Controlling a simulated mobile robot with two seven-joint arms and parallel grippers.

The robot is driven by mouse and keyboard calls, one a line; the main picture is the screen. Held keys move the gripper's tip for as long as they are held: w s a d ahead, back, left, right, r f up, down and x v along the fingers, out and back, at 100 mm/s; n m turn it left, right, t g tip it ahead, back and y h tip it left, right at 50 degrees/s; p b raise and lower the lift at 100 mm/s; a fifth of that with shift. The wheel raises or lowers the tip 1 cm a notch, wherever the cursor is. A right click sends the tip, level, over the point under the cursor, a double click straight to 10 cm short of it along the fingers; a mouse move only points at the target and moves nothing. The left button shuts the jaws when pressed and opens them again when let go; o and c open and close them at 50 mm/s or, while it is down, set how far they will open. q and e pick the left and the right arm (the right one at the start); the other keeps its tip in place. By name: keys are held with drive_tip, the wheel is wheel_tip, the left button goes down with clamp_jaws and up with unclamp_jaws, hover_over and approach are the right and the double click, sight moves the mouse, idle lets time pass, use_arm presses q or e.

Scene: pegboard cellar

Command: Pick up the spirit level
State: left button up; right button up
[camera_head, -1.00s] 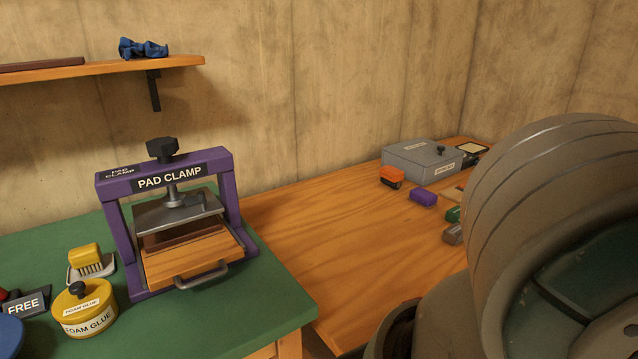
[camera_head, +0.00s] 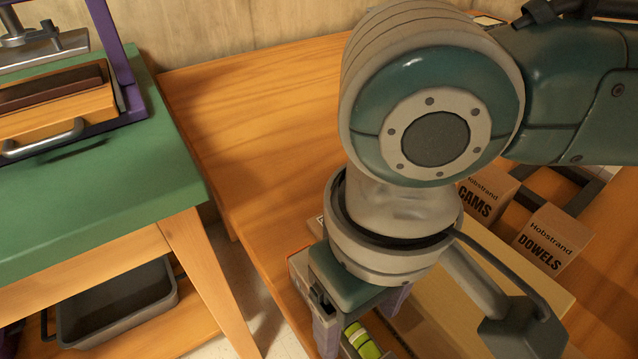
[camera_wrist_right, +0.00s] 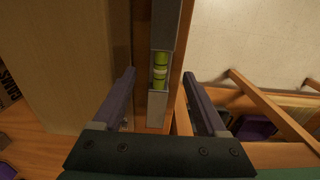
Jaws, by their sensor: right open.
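The spirit level is a grey bar with a yellow-green vial. In the head view its vial (camera_head: 362,342) shows at the bottom edge, just under my right gripper (camera_head: 360,322), which hides much of the bar. In the right wrist view the level (camera_wrist_right: 158,106) lies lengthwise along the table edge. My right gripper (camera_wrist_right: 160,76) is open, with one finger on each side of the level in that view. I cannot tell whether the fingers touch it. My left gripper is not in view.
A long pale box (camera_head: 480,262) lies beside the level. Cartons marked CAMS (camera_head: 483,192) and DOWELS (camera_head: 545,240) stand beyond it. The green bench (camera_head: 110,200) is at left, across a floor gap. The wooden table (camera_head: 265,120) is clear at its back left.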

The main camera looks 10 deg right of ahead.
sight(358, 332)
wheel_tip(358, 332, down, 4)
drive_tip(key=shift+f+b, duration=0.2)
drive_tip(key=shift+b, duration=0.55)
drive_tip(key=shift+r, duration=0.1)
drive_tip(key=c, duration=1.2)
